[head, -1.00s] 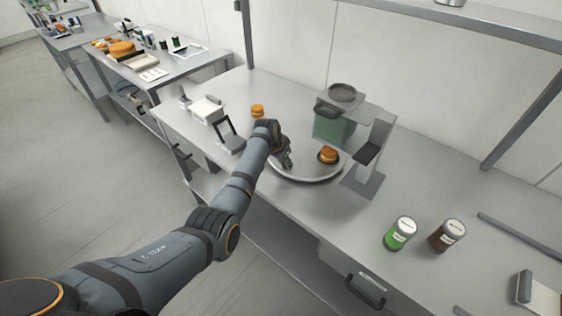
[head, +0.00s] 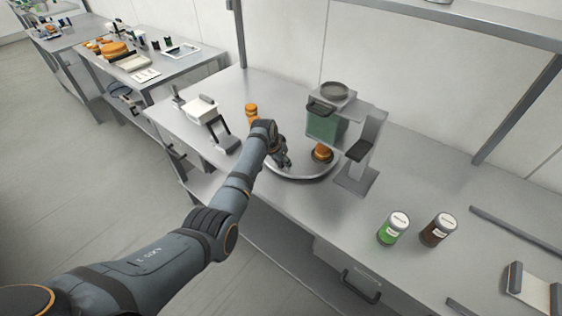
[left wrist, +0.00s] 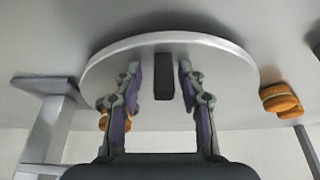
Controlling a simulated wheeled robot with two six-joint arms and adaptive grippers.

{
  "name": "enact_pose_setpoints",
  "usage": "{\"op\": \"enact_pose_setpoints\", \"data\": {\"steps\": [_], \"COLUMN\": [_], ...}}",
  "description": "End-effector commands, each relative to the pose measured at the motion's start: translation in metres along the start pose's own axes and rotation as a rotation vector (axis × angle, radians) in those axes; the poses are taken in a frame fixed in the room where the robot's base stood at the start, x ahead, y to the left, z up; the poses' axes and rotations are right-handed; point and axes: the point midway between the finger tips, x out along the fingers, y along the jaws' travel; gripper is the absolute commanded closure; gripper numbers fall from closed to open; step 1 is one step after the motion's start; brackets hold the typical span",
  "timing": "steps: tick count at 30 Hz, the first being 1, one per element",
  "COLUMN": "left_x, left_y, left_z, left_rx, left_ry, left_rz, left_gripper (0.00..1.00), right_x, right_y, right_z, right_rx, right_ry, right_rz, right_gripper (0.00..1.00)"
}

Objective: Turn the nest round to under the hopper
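The round turntable (head: 300,177) is a pale disc on the steel bench. An orange-brown round (head: 322,151) sits on a dark nest near its right side, beside the hopper rather than clearly below its middle. The hopper (head: 326,125) is a translucent green box on a grey stand. My left gripper (head: 281,160) is low over the disc's left part. In the left wrist view its open fingers (left wrist: 159,75) stand either side of a black upright block (left wrist: 163,82) on the disc, with gaps on both sides. The round there is partly hidden behind a finger. My right gripper is not in view.
Stacked rounds (head: 251,110) stand on the bench behind my arm. A white box device (head: 201,107) and a dark-screened stand (head: 220,133) are to the left.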

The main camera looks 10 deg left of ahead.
Motion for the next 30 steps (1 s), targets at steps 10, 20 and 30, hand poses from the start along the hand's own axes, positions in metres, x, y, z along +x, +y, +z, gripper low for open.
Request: {"op": "enact_pose_setpoints", "data": {"steps": [10,20,30], "left_x": [-0.005,-0.076,-0.119], "left_y": [-0.001,0.000,0.000], "left_z": [0.001,0.000,0.000], "left_rx": [0.001,0.001,0.001], "left_ry": [-0.001,0.002,-0.001], "left_rz": [-0.002,-0.004,-0.001], "left_gripper": [0.58,0.58,0.58], "right_x": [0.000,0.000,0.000], "right_y": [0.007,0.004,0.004], "right_z": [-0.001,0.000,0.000], "right_rx": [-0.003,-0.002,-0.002], "right_ry": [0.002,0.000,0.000], "right_rz": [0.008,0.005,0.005], "right_gripper": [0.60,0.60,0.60]}}
